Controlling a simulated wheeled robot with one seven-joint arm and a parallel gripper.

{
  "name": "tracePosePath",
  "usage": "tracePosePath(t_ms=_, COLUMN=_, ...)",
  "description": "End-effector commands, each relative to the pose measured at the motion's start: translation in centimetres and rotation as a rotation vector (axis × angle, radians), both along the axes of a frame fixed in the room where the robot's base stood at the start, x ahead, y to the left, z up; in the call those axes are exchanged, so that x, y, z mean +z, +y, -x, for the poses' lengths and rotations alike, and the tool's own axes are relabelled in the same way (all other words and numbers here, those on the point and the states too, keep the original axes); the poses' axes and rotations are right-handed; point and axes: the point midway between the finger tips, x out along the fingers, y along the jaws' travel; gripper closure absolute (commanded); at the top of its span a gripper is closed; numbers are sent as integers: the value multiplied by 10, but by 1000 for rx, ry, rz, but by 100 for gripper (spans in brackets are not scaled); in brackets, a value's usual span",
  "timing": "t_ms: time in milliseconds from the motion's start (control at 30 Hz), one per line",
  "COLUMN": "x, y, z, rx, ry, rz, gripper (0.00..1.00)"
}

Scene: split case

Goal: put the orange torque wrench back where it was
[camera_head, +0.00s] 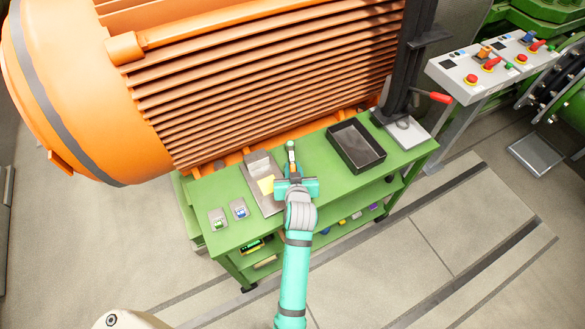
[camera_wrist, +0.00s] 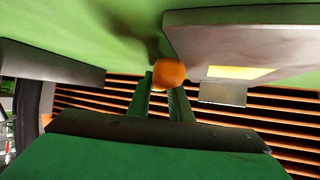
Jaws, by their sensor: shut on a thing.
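My gripper (camera_head: 293,180) is over the green workbench, between a grey metal tray and a black tray. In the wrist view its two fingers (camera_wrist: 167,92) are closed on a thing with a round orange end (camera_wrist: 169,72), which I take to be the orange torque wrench. In the head view a slim piece (camera_head: 291,152) shows just beyond the fingers; most of the wrench is hidden by my gripper. I cannot tell whether it touches the bench.
The grey tray (camera_head: 258,163) with a yellow note (camera_head: 266,185) lies left of my gripper. The black tray (camera_head: 339,140) stands to the right. Two small bins (camera_head: 218,219) sit at the bench's left end. A large orange motor (camera_head: 250,85) rises behind the bench.

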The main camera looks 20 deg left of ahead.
Motion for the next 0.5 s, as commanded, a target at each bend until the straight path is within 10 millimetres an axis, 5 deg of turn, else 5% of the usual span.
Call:
tracePosePath(t_ms=100, x=-2, y=1, z=0, rx=1, ry=-2, rz=-1, gripper=100)
tracePosePath(t_ms=133, x=-3, y=1, z=1, rx=2, ry=0, rz=0, gripper=79)
tracePosePath(t_ms=200, x=-2, y=2, z=1, rx=4, ry=0, rz=0, gripper=63)
tracePosePath(t_ms=500, x=-2, y=2, z=1, rx=4, ry=0, rz=0, gripper=63)
